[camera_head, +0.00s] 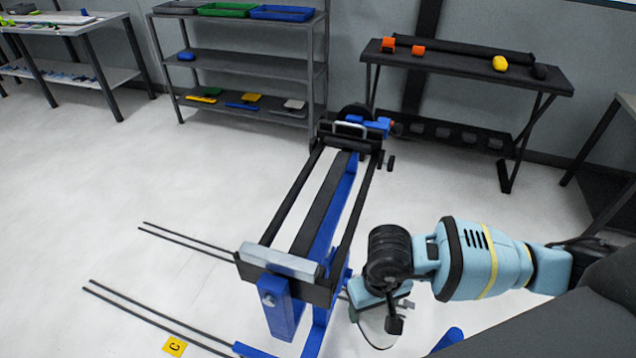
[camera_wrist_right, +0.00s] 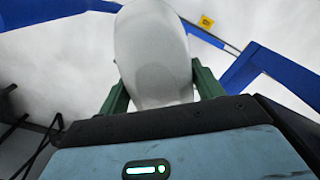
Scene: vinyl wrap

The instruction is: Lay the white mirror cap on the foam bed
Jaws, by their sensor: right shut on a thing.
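The white mirror cap (camera_wrist_right: 155,60) is a smooth rounded shell held between the green fingers of my right gripper (camera_wrist_right: 160,95) in the right wrist view. In the head view my right gripper (camera_head: 380,312) is low, to the right of the blue stand's near end, and part of the cap (camera_head: 376,332) shows under it. The cap hangs clear above the floor. I cannot tell for sure which surface is the foam bed; a long dark grey strip (camera_head: 322,205) runs along the middle of the stand. My left gripper is not in view.
The blue and black stand (camera_head: 280,310) has a light grey pad (camera_head: 280,262) at its near end. A shelf rack (camera_head: 245,68) with trays and a dark table (camera_head: 470,70) with small coloured items stand behind.

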